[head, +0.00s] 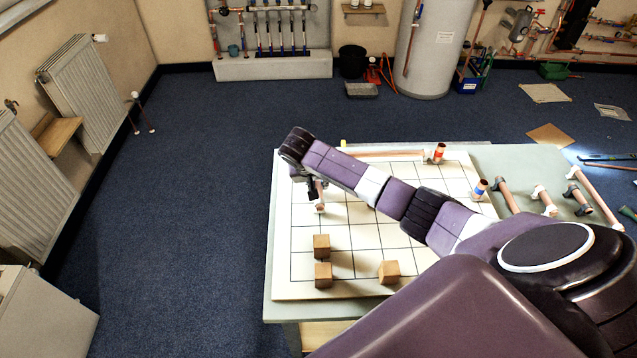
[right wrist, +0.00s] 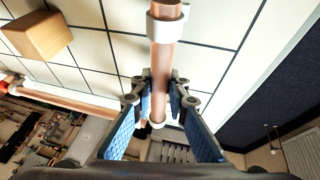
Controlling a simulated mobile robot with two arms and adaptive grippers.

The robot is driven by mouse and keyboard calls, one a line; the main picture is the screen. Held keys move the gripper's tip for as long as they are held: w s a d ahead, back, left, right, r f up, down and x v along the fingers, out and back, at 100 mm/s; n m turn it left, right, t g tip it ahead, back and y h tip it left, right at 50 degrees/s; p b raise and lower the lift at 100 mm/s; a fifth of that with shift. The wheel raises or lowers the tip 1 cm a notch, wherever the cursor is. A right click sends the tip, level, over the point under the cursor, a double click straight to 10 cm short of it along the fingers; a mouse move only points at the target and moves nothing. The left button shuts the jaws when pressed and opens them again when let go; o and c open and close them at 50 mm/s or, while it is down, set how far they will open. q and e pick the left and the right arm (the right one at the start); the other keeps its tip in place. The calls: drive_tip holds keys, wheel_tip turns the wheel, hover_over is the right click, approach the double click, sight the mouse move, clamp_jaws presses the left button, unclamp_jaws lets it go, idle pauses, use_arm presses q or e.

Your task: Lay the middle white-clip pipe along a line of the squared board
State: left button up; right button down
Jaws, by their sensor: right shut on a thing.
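My right gripper (head: 314,188) is over the left part of the squared board (head: 303,233), with my right arm crossing above it. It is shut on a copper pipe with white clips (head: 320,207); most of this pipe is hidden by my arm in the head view. In the right wrist view the pipe (right wrist: 162,58) runs between the blue finger pads of the gripper (right wrist: 160,90), with one white clip beyond the fingers and another nearer the wrist. The black grid lines show behind it. I cannot tell whether the pipe touches the board. My left gripper is out of view.
Three wooden blocks (head: 322,245) stand on the board's near left part. A pipe with an orange-red band (head: 390,153) lies along the far side. A blue-banded pipe end (head: 480,189) shows at the right. Several pipes (head: 590,190) lie on the table right of the board.

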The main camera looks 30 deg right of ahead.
sight(319, 182)
drive_tip(key=shift+f, duration=0.35)
idle(0.3)
drive_tip(key=c, duration=1.8)
unclamp_jaws()
wheel_tip(319, 182, up, 9)
drive_tip(key=p, duration=0.9)
drive_tip(key=shift+a+f, duration=0.1)
drive_tip(key=shift+a, duration=0.05)
